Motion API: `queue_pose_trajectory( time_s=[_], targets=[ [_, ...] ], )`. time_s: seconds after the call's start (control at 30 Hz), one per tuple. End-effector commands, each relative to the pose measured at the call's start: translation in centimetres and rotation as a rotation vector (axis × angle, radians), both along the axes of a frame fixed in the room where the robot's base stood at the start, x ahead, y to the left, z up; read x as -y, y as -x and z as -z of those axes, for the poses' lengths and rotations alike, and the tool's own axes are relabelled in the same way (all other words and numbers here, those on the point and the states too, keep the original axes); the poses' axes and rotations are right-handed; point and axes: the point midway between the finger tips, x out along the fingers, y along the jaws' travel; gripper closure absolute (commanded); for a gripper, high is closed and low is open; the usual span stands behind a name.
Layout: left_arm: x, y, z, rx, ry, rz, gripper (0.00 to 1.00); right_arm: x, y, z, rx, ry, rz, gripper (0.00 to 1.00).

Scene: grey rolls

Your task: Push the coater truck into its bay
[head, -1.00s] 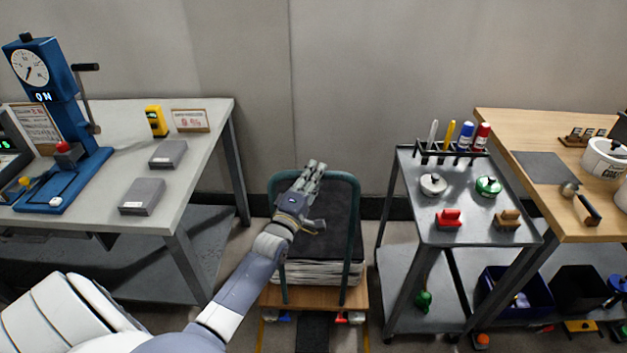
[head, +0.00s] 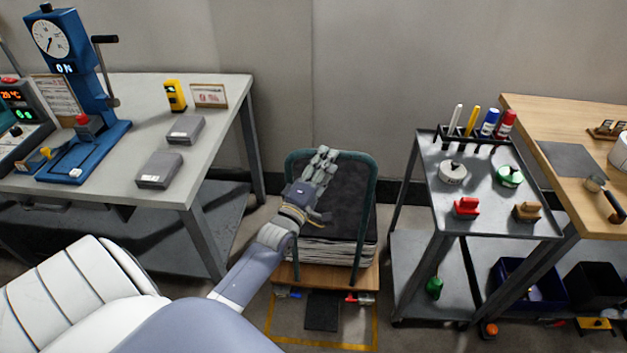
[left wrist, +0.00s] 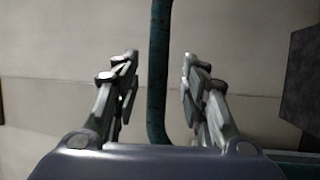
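The coater truck is a low wooden-decked cart (head: 352,279) with a green tubular handle (head: 371,200) and a stack of dark and pale sheets. It stands on the floor between the grey bench and the metal trolley. My left gripper (head: 324,155) reaches over the truck at the handle's upper left. In the left wrist view the handle bar (left wrist: 159,75) passes between the two fingers (left wrist: 160,85), with visible gaps on both sides. My right gripper is not in view.
The grey bench (head: 225,95) with a blue press stands left. The metal trolley (head: 470,185) stands close on the right, before a wooden table (head: 545,115). The wall (head: 370,70) is behind the truck. A dark floor patch (head: 322,312) lies in front.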

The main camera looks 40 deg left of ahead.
Motion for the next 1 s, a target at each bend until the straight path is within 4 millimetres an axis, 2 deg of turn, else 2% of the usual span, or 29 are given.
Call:
queue_pose_trajectory(
  time_s=[0.03, 0.2, 0.4, 0.57, 1.0],
  targets=[
    [0.2, 1.2, 0.4, -0.004, 0.000, 0.001, 0.60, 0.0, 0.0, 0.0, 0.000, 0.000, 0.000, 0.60],
    [0.6, 4.4, 0.9, -0.004, 0.002, -0.001, 0.60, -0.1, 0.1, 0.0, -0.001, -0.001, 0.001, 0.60],
    [0.9, 6.9, 1.3, -0.001, 0.000, -0.001, 0.60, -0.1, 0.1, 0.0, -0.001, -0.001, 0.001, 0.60],
    [1.0, 7.5, 1.4, -0.001, 0.001, -0.001, 0.60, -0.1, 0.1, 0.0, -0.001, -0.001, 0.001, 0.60],
    [1.0, 7.5, 1.4, -0.001, 0.000, -0.001, 0.60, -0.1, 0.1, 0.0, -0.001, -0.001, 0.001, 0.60]
  ],
)
